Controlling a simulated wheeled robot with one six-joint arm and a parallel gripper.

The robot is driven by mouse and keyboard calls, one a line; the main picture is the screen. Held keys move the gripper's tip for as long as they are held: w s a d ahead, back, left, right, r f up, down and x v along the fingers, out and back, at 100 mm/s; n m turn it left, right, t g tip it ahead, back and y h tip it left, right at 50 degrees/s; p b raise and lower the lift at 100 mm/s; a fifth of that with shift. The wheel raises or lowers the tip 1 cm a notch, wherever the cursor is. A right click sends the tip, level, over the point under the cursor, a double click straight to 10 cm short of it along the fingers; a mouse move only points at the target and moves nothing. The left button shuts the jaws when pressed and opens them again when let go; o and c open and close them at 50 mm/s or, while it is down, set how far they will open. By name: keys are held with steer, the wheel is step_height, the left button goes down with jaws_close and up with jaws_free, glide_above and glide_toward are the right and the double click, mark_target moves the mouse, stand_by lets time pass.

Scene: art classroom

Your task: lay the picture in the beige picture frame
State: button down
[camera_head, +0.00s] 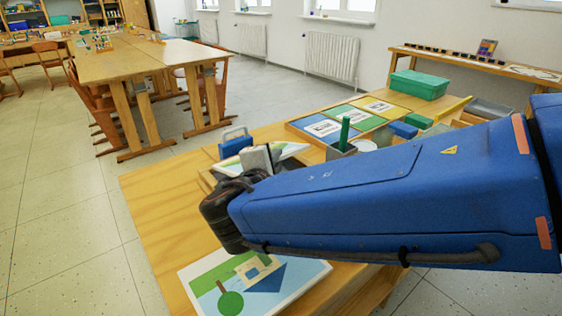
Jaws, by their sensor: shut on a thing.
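My gripper (258,160) is at the left end of my blue arm, over the near table. Its grey fingers are shut on a light-edged picture (288,150) with some green and blue on it, which shows just behind and right of them. Much of this picture is hidden by the fingers and arm. A beige edge, seemingly of the beige picture frame (205,181), shows below and left of the gripper. Most of the frame is hidden by my arm, so I cannot tell whether the picture touches it.
Another picture with a house and tree (228,290) lies at the table's (150,190) front. A blue object (235,143) stands behind the gripper. Coloured panels (352,116), a green upright piece (344,133) and a green box (419,85) are behind. The table's left strip is clear.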

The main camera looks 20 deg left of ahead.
steer(key=shift+w+a+f, duration=0.15)
steer(key=shift+w+a, duration=0.15)
steer(key=shift+a, duration=0.2)
steer(key=shift+w+a+f, duration=0.1)
steer(key=shift+w+a, duration=0.15)
steer(key=shift+a, duration=0.25)
steer(key=shift+s+f, duration=0.1)
steer(key=shift+f, duration=1.1)
steer(key=shift+d, duration=0.25)
stand_by(1.0)
steer(key=c, duration=1.7)
jaws_free()
steer(key=shift+c, duration=0.2)
steer(key=shift+r, duration=0.1)
step_height(320, 180, up, 10)
steer(key=shift+f, duration=0.1)
